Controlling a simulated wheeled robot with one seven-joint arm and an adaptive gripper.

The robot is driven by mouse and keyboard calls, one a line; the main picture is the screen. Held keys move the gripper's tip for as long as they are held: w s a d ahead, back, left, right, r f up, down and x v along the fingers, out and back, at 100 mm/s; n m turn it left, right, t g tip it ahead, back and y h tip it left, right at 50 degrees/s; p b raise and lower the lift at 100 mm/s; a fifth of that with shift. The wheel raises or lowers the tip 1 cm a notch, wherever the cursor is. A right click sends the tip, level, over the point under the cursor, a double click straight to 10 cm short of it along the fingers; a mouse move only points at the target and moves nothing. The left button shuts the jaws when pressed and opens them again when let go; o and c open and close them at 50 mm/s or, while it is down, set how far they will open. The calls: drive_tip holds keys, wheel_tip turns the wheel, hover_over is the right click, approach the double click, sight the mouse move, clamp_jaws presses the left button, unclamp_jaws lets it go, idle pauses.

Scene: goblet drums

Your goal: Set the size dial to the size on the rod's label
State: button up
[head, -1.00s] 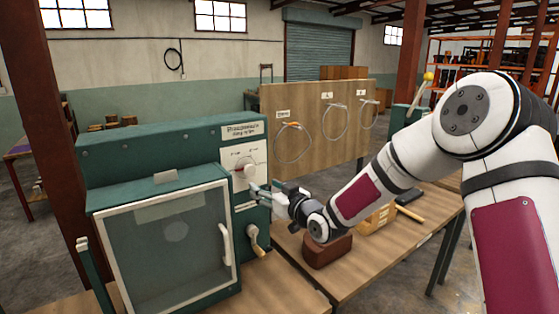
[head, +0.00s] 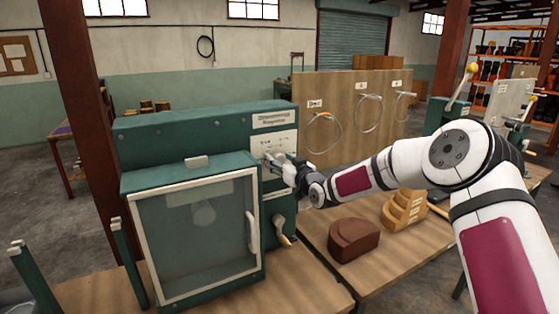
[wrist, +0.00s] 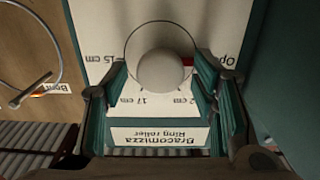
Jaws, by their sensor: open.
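The size dial (wrist: 165,70) is a pale round knob on a white plate with a thin circle around it. A red mark shows at its right edge in the wrist view. The plate carries "15 cm", "17 cm" and a partly covered size mark. My gripper (wrist: 163,78) is open, with a teal finger on each side of the knob; I cannot tell whether they touch it. In the head view my gripper (head: 274,160) is at the dial plate (head: 284,140) on the green ring roller (head: 190,140) and hides the knob. I cannot make out the rod or its label.
The machine's framed clear door (head: 195,235) is shut, left of my gripper. A crank handle (head: 283,230) sits below the dial. A brown block (head: 354,240) and a stepped wooden block (head: 405,210) stand on the table. A board (head: 345,120) with labelled rings stands behind.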

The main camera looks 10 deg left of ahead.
drive_tip(key=shift+w+a, duration=0.4)
drive_tip(key=shift+w, duration=0.1)
drive_tip(key=c, duration=1.1)
drive_tip(key=shift+c, duration=0.2)
drive_tip(key=shift+m, duration=0.3)
drive_tip(key=m+b, duration=0.1)
drive_tip(key=m, duration=0.1)
drive_tip(key=m+b, duration=0.2)
drive_tip(key=shift+w+d+f+m, duration=0.15)
drive_tip(key=shift+m, duration=0.15)
drive_tip(key=m+b, duration=0.2)
drive_tip(key=m, duration=0.1)
drive_tip(key=shift+d+m+b, duration=0.1)
drive_tip(key=shift+m+b, duration=0.4)
drive_tip(key=shift+m, duration=1.2)
